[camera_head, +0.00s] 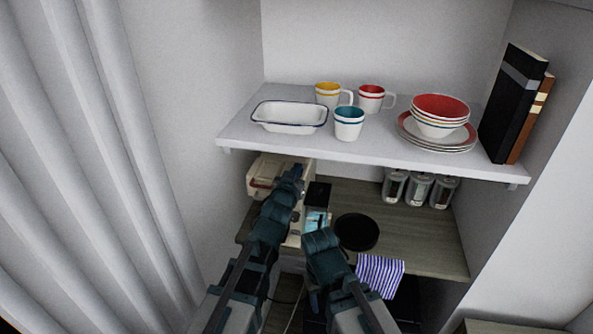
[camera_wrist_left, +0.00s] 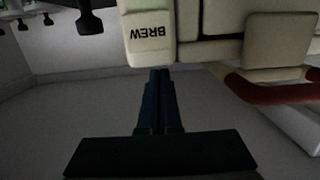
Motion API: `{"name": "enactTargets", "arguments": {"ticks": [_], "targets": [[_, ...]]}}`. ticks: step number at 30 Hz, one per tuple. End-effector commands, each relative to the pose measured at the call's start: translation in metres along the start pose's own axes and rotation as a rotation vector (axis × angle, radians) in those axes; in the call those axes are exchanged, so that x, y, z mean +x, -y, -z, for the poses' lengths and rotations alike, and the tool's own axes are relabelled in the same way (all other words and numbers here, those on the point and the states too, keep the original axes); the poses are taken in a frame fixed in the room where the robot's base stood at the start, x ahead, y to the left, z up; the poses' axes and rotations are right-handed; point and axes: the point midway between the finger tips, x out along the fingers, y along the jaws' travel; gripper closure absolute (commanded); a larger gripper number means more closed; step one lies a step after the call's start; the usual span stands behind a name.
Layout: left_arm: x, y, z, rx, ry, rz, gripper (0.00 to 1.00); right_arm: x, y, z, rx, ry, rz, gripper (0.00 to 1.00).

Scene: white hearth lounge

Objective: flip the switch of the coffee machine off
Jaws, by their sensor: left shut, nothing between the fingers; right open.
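The cream coffee machine (camera_head: 262,172) stands on the wooden counter under the white shelf, partly hidden by my left arm. In the left wrist view a cream block marked BREW (camera_wrist_left: 148,45), upside down, juts from the machine's body (camera_wrist_left: 205,52). My left gripper (camera_head: 296,170) is shut and empty at the machine. In the wrist view its fingertips (camera_wrist_left: 159,72) meet the lower edge of the BREW block; I cannot tell if they touch. My right gripper (camera_head: 317,218) is open, lower down near the counter's front. Whether the switch is on or off cannot be seen.
The white shelf (camera_head: 385,151) above holds a white dish (camera_head: 290,118), mugs, stacked plates and books. On the counter (camera_head: 425,235) are a black round pan (camera_head: 357,231) and glass jars (camera_head: 419,188). A striped cloth (camera_head: 380,274) hangs at the front edge.

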Motion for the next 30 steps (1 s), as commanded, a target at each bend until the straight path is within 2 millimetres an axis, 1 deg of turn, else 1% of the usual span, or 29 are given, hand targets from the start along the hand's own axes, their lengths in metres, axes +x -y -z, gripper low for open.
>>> {"name": "enactTargets", "arguments": {"ticks": [2, 3, 6, 14, 20, 23, 27, 28, 30], "targets": [[0.004, 0.0, -0.007, 0.0, 0.001, 0.0, 1.0, 0.007, 0.001, 0.0, 0.0, 0.0, 0.0, 0.5], [0.005, 0.0, -0.002, -0.001, 0.021, 0.002, 1.0, -0.002, 0.0, 0.0, 0.0, 0.0, 0.0, 0.5], [0.004, 0.001, -0.005, 0.0, 0.022, 0.002, 1.0, 0.001, 0.0, 0.0, 0.0, 0.0, 0.0, 0.5], [0.004, 0.001, -0.002, 0.0, 0.022, 0.002, 1.0, -0.003, 0.0, 0.0, 0.0, 0.0, 0.0, 0.5], [0.003, 0.001, 0.013, 0.0, 0.022, 0.003, 1.0, -0.017, -0.002, -0.001, 0.0, 0.0, 0.0, 0.5], [0.003, 0.002, 0.025, 0.0, 0.022, 0.003, 1.0, -0.029, -0.003, -0.002, 0.0, 0.0, 0.0, 0.5], [0.004, 0.003, 0.046, -0.001, 0.022, 0.003, 1.0, -0.05, -0.005, -0.003, 0.0, 0.0, 0.0, 0.5], [-0.008, 0.004, 0.043, -0.001, 0.022, 0.004, 1.0, -0.048, -0.005, -0.003, 0.0, 0.0, 0.0, 0.5], [-0.024, 0.005, 0.047, -0.001, 0.022, 0.005, 1.0, -0.054, -0.005, -0.003, 0.0, 0.0, 0.0, 0.5]]}}
